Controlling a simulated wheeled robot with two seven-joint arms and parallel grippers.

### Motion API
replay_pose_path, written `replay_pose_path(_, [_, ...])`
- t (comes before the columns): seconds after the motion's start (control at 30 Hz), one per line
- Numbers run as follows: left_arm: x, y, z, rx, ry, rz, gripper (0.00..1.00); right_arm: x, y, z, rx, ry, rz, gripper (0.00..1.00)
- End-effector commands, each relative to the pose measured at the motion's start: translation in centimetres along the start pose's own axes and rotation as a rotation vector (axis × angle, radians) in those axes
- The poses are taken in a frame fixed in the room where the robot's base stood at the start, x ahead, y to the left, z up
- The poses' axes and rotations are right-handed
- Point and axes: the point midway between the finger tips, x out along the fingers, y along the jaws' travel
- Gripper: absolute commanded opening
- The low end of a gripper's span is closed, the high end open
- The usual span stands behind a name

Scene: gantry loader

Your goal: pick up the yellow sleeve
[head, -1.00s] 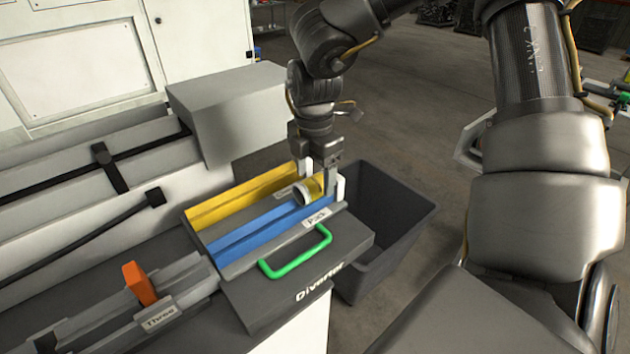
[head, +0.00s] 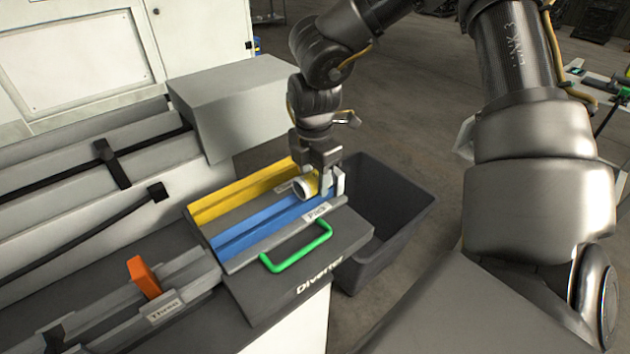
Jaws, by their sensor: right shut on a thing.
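The yellow sleeve (head: 304,188) is a short tube with a pale open end facing left and toward me. It is at the right end of the diverter's blue channel (head: 262,229). My right gripper (head: 316,184) comes down from above with its fingers on either side of the sleeve and is shut on it. Whether the sleeve still touches the channel is hard to tell. My left gripper is not in view.
The diverter has a yellow channel (head: 235,193) behind the blue one and a green handle (head: 297,258) in front. A dark bin (head: 385,238) stands on the floor to the right. An orange flag (head: 143,277) stands at the left, and a grey box (head: 235,105) behind.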

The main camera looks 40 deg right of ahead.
Motion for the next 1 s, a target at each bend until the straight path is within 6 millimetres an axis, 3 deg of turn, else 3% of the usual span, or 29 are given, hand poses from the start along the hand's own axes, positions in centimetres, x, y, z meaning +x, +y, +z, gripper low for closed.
replay_pose_path(0.27, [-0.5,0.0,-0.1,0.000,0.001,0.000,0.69,-1.2,0.1,0.0,0.001,-0.001,0.004,0.09])
replay_pose_path(0.7, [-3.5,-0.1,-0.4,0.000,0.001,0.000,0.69,-9.1,0.1,0.0,0.001,0.000,0.003,0.09])
replay_pose_path(1.0, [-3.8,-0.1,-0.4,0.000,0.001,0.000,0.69,-10.1,0.1,0.0,0.000,0.000,0.000,0.09])
